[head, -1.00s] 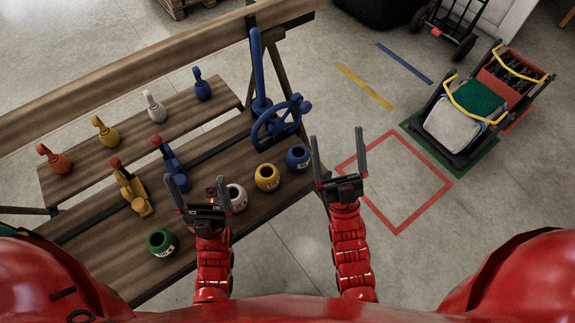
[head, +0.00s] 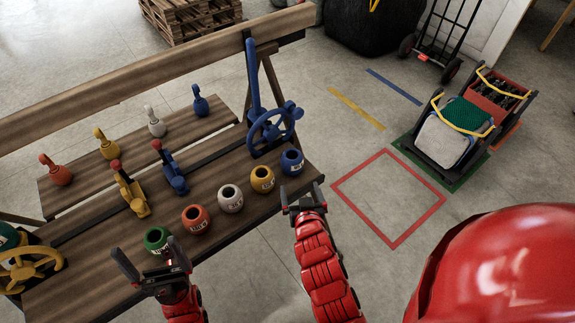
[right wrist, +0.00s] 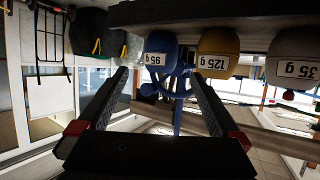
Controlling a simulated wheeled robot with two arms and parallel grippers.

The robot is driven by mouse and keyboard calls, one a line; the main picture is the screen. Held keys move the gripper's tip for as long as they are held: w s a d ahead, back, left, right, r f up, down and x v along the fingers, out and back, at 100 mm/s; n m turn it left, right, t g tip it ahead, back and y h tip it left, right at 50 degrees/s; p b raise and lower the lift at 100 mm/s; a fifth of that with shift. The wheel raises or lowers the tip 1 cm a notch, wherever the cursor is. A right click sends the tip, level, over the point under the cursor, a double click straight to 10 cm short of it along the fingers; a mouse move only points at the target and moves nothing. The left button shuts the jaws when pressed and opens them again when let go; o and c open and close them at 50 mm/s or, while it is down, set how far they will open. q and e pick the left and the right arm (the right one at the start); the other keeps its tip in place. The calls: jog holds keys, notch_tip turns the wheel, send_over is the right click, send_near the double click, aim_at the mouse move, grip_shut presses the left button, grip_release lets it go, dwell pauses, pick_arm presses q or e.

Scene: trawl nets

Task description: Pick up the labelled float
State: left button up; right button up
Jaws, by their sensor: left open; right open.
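Several round floats with white labels stand in a row on the bench: green (head: 157,239), orange-red (head: 195,219), white (head: 231,198), yellow (head: 262,179) and blue (head: 292,162). In the right wrist view the blue float (right wrist: 158,58) reads "95 g", the yellow one (right wrist: 216,64) "125 g"; the white one's (right wrist: 294,70) label shows "35 g", possibly cut off. My right gripper (head: 301,195) is open and empty, just in front of the blue float. My left gripper (head: 150,257) is open and empty near the green float; I cannot tell whether they touch.
The wooden bench (head: 90,285) also carries a blue handwheel (head: 273,128), a yellow handwheel (head: 30,268) and levers. A raised shelf (head: 85,182) behind holds several small bottle-like pieces. A red floor square (head: 388,199) is empty; loaded crates (head: 450,135) stand beyond it.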

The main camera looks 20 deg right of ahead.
aim_at(294, 170)
jog(key=p+x, duration=0.3)
jog(key=x, duration=0.7)
jog(key=shift+w+p, duration=0.25)
jog(key=shift+p, duration=0.1)
jog(key=shift+w+p, duration=0.3)
jog(key=shift+w, duration=0.05)
jog(key=shift+f+p+x, duration=0.25)
jog(key=shift+p+x, duration=0.45)
jog(key=shift+x, duration=1.6)
jog(key=shift+s+a, duration=0.1)
jog(key=c, duration=1.2)
jog(key=shift+o, duration=0.2)
jog(key=shift+r, duration=0.15)
